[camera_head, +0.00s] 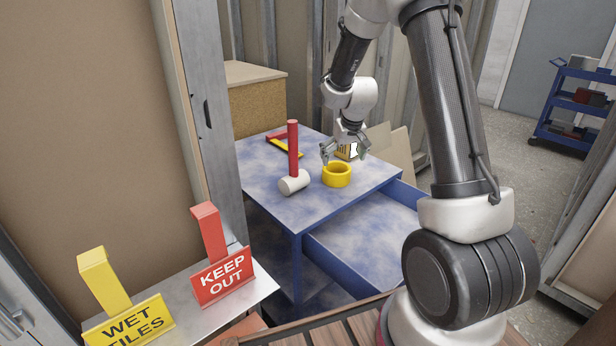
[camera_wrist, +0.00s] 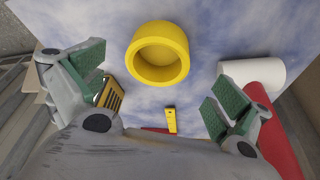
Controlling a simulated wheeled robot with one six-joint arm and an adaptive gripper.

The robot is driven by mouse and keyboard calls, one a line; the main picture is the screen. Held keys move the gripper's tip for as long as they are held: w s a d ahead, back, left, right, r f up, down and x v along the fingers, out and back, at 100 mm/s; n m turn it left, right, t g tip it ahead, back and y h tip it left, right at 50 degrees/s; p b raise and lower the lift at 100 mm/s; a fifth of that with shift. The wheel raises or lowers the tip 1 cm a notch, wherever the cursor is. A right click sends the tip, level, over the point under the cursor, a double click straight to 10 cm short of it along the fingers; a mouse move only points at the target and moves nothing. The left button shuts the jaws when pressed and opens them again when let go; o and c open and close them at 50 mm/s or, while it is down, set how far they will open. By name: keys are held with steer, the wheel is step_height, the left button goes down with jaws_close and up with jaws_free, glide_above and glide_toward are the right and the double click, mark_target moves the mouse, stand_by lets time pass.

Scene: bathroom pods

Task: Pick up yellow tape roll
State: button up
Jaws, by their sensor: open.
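The yellow tape roll (camera_head: 337,175) lies flat on the blue-grey tabletop, near its right side in the head view. In the wrist view the tape roll (camera_wrist: 158,54) shows at the top middle, its round hollow facing the camera. My gripper (camera_head: 345,152) is open and empty, just above and behind the tape roll in the head view. In the wrist view the green-padded fingers of my gripper (camera_wrist: 150,88) are spread wide, with the roll between and beyond them. No contact with the roll shows.
A mallet with a white head (camera_head: 294,183) and red handle stands left of the roll. A yellow and red tool (camera_head: 284,145) lies farther back. A yellow box with black marks (camera_head: 346,150) sits behind my gripper. An open blue drawer (camera_head: 370,235) juts out below the table (camera_head: 270,185).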

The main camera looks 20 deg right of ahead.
mark_target(337, 168)
steer(key=shift+t, duration=0.3)
steer(key=x, duration=0.4)
steer(key=w+x, duration=0.1)
steer(key=x, duration=0.2)
steer(key=shift+w+f, duration=0.15)
steer(key=shift+f, duration=0.05)
steer(key=shift+d, duration=0.1)
steer(key=c, duration=1)
